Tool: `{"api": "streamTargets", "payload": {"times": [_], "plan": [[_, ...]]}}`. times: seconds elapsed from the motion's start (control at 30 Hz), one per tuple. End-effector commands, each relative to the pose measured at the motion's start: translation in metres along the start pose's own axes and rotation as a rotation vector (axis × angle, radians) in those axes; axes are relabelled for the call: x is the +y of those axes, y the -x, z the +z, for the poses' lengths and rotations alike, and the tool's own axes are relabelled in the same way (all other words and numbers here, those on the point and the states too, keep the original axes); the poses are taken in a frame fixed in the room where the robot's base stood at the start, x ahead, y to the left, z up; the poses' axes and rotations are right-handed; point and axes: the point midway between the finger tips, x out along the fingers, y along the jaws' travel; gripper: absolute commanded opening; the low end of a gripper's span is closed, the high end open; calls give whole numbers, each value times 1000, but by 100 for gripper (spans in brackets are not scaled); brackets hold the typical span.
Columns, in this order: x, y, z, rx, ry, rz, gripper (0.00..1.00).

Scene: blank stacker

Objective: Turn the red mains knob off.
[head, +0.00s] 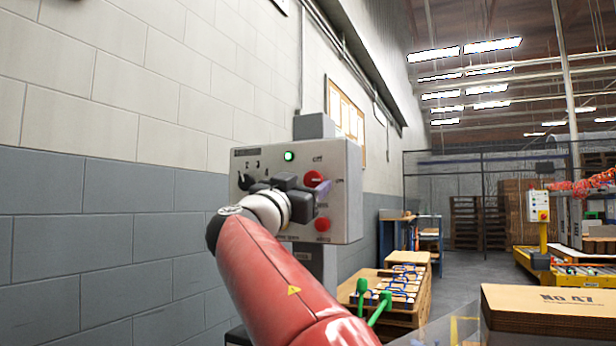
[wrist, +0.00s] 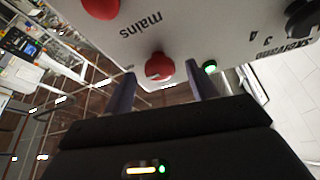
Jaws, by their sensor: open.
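The red mains knob (head: 315,179) is on the front of a grey control box (head: 342,215), right of a lit green lamp (head: 289,155). A light mark on the knob appears to point right, towards the side label. In the wrist view the knob (wrist: 160,67) shows near the printed word "mains". My gripper (head: 306,190) is in front of the panel at the knob. In the wrist view its open fingers (wrist: 160,76) are on either side of the knob. Whether they touch it cannot be told. My gripper hides part of the panel in the head view.
A second red control (head: 322,224) sits below the knob. A black selector (wrist: 302,18) is at the panel's other side. The box is beside a block wall (head: 120,170). A wooden crate with green-handled items (head: 390,290) and a cardboard box (head: 550,305) stand at right.

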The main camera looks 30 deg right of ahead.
Motion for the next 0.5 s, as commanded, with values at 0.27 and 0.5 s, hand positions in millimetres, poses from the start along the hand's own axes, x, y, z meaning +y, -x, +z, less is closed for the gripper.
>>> {"api": "streamTargets", "payload": {"times": [0.27, 0.5], "plan": [[0, -19, 0, 0, 1, -1, 57], [0, -19, 0, -1, 1, -1, 52]]}}
